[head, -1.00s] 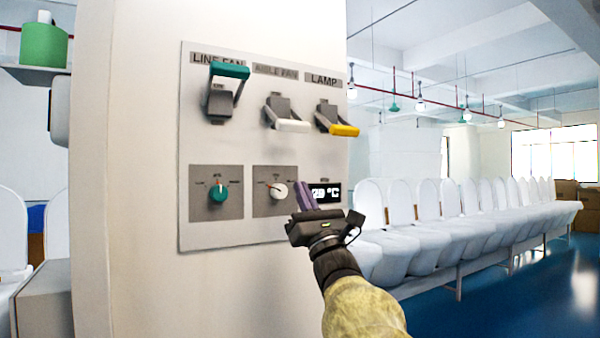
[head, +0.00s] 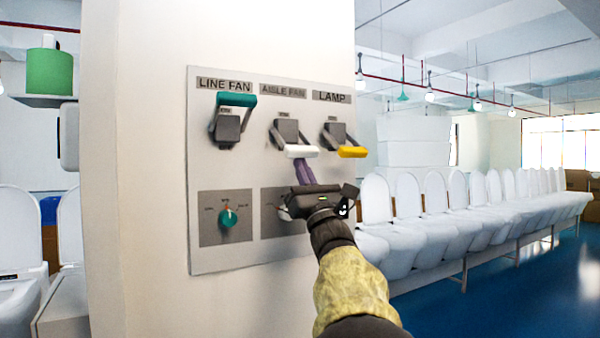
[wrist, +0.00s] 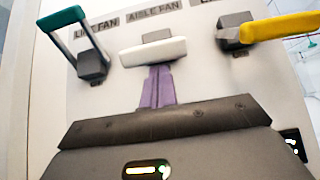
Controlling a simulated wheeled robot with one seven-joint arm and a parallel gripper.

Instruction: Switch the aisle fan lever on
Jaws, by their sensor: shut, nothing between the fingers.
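The aisle fan lever, with a white handle (head: 301,151), is under the "AISLE FAN" label, in the middle of three levers on a grey panel (head: 258,171). Its handle hangs low, sticking out from the panel. In the wrist view the white handle (wrist: 153,51) lies crosswise just beyond my fingertips. My gripper (head: 303,163) has purple fingers that are shut and empty. The fingertips (wrist: 159,72) are right below the handle; I cannot tell whether they touch it.
The line fan lever with a green handle (head: 237,100) is left and raised. The lamp lever with a yellow handle (head: 352,152) is right and low. A green knob (head: 228,218) sits below on the panel. A row of white toilets (head: 430,215) stands to the right.

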